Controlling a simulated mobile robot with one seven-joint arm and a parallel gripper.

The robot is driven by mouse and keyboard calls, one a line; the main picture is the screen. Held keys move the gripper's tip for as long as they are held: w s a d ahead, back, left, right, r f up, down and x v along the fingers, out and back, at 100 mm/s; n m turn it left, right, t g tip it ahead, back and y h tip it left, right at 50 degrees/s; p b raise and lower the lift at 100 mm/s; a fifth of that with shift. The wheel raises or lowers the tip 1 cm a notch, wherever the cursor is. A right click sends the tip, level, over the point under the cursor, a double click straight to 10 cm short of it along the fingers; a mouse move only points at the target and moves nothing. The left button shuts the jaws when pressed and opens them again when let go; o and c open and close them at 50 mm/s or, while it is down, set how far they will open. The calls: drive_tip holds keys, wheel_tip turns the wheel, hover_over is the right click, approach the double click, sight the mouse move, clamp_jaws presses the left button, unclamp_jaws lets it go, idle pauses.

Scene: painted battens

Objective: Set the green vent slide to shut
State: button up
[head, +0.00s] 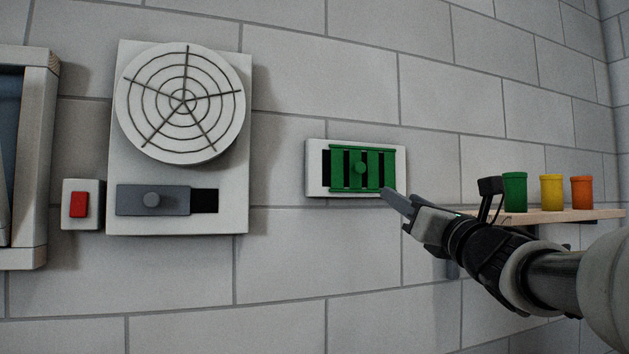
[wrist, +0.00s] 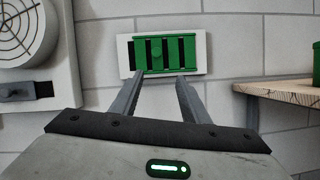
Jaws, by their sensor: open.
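The green vent slide (head: 374,168) is a slatted panel with a round knob (head: 361,169) at its middle, set in a white frame (head: 314,170) on the wall. Dark openings show between its slats, and a dark gap shows at its left end. In the wrist view the slide (wrist: 172,54) lies just beyond the fingertips. My gripper (head: 388,194) is at the lower right of the vent in the head view. In the wrist view my gripper (wrist: 158,78) is open, its two fingers apart with nothing between them, pointing at the slide's lower part.
A white panel with a round grille (head: 180,103) and a grey slide (head: 153,200) is on the left, beside a red switch (head: 79,204). A wooden shelf (head: 560,215) at right holds green (head: 515,192), yellow (head: 552,192) and orange (head: 582,193) pots. The wall around the vent is bare.

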drive_tip(key=n+y, duration=0.1)
drive_tip(key=n, duration=0.1)
drive_tip(key=n+p, duration=0.1)
drive_tip(key=p, duration=0.5)
approach(361, 169)
drive_tip(key=x, duration=0.8)
